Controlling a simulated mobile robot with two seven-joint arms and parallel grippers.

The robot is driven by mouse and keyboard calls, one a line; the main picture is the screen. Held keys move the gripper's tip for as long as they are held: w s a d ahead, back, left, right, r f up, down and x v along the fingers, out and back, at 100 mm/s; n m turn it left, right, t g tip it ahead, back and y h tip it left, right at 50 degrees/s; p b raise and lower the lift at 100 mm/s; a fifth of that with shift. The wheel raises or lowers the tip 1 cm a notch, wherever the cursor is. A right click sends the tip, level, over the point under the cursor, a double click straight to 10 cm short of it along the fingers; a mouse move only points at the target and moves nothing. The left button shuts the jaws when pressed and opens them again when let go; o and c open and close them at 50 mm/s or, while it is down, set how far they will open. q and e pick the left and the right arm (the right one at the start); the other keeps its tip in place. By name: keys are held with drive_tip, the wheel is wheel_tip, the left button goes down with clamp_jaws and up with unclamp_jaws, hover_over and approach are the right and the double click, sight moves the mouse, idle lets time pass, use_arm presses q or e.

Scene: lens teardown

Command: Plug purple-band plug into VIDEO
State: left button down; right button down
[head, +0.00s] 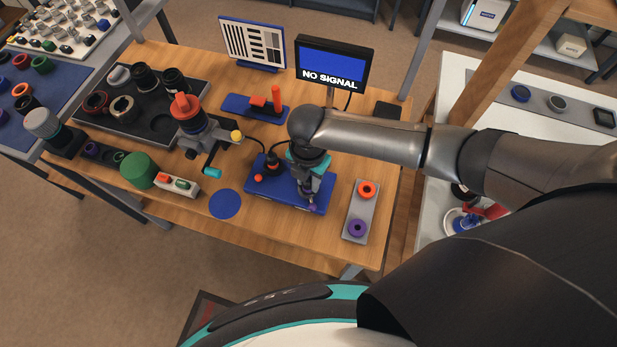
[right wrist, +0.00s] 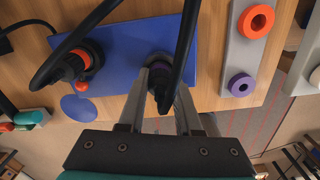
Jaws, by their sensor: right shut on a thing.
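My right gripper (head: 309,197) is shut on the purple-band plug (head: 312,206), over the right part of the blue board (head: 285,199). In the right wrist view the plug (right wrist: 158,92) sits between the two fingers (right wrist: 160,95), with a black cable crossing in front of it. I cannot tell whether the plug still touches the board. A grey socket plate (head: 350,234) lies to the right, with an orange ring socket (head: 367,189) and a purple ring socket (head: 357,228). No VIDEO label is readable. My left gripper is not in view.
An orange-band plug (right wrist: 73,64) stands on the board's left part. A monitor (head: 333,65) reads "NO SIGNAL". A grey device with an orange top (head: 188,112) and a green cylinder (head: 138,170) stand to the left. Bare wood separates board and plate.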

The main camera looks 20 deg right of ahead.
drive_tip(key=shift+s+f, duration=0.1)
drive_tip(key=shift+f, duration=0.05)
drive_tip(key=c, duration=0.5)
unclamp_jaws()
wheel_tip(320, 180, up, 15)
drive_tip(key=shift+r+p, duration=0.2)
drive_tip(key=shift+p, duration=0.95)
